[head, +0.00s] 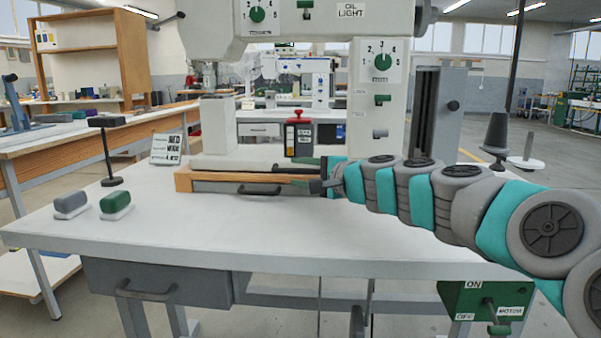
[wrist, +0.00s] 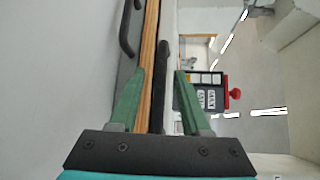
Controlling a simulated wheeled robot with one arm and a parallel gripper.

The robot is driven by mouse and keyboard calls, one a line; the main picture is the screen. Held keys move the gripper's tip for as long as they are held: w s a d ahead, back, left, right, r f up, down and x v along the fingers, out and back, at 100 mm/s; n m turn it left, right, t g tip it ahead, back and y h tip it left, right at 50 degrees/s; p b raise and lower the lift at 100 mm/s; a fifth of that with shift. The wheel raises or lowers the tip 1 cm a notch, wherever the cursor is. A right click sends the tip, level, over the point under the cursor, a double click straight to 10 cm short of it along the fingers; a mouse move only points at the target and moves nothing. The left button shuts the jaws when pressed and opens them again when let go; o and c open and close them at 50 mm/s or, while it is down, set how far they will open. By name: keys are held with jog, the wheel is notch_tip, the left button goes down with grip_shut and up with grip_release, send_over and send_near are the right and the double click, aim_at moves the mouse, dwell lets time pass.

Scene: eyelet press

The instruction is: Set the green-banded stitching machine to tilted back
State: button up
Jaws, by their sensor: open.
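A large cream stitching machine (head: 375,110) with green dials and knobs stands upright on the table. Its top is cut off, and I cannot make out a green band. Its bed (head: 240,162) lies level above a wood-edged base (head: 184,181). My gripper (head: 321,176) is open at the right front end of this base. In the wrist view, my open fingers (wrist: 160,76) stand either side of a dark bar (wrist: 162,65) and the wooden edge (wrist: 149,45). I cannot tell whether they touch either.
A red-topped black box (head: 299,137) stands behind the bed. Green (head: 116,204) and grey (head: 71,204) blocks, a dark stand (head: 111,181) and a small sign (head: 168,149) are at left. The table's front middle is clear.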

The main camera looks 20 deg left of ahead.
jog(key=shift+a, duration=0.1)
jog(key=shift+c, duration=0.2)
grip_shut()
dwell(1.3)
